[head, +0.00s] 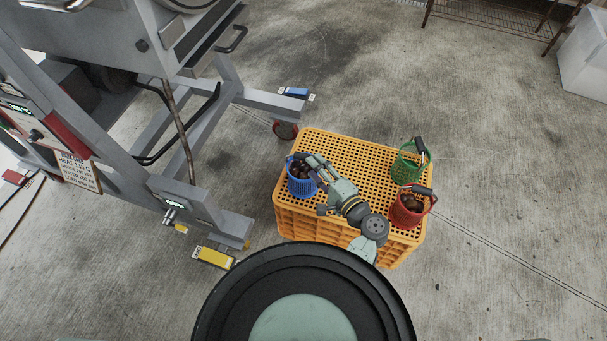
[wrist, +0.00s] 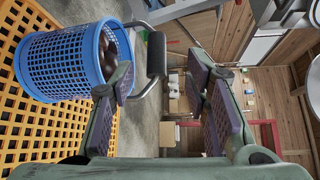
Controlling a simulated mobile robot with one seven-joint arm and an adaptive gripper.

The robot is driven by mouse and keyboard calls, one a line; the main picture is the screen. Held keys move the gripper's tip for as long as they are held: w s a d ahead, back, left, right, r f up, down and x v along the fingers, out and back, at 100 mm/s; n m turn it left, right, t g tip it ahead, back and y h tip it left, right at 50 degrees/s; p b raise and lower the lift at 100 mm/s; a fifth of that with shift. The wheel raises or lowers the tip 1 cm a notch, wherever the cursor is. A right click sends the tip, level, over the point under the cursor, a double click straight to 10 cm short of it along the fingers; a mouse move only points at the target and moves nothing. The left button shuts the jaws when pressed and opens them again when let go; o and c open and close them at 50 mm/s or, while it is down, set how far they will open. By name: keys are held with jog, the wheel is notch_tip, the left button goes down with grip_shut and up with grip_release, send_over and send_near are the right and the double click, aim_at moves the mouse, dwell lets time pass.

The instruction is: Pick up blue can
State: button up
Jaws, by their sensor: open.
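The blue can (head: 300,187) is a perforated blue basket with a dark handle grip, standing upright at the left end of the orange crate's top. Dark brown chestnuts lie in it. My gripper (head: 314,172) is at its right upper side in the head view and partly covers it. In the wrist view the blue can (wrist: 62,68) fills the upper left. There my gripper (wrist: 163,72) is open, and the can's dark handle grip (wrist: 157,55) shows between its two fingers. I cannot tell whether a finger touches the can.
The orange crate (head: 345,139) also bears a green basket (head: 405,168) at the back right and a red basket (head: 406,214) with chestnuts at the right. A grey machine frame (head: 225,222) stands at left. Concrete floor (head: 510,180) is clear at right.

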aim_at(305, 157)
jog(key=x, duration=0.4)
jog(key=p+x, duration=0.1)
jog(key=x, duration=0.1)
jog(key=shift+w+f, duration=0.3)
jog(key=shift+w, duration=0.1)
grip_shut()
dwell(0.7)
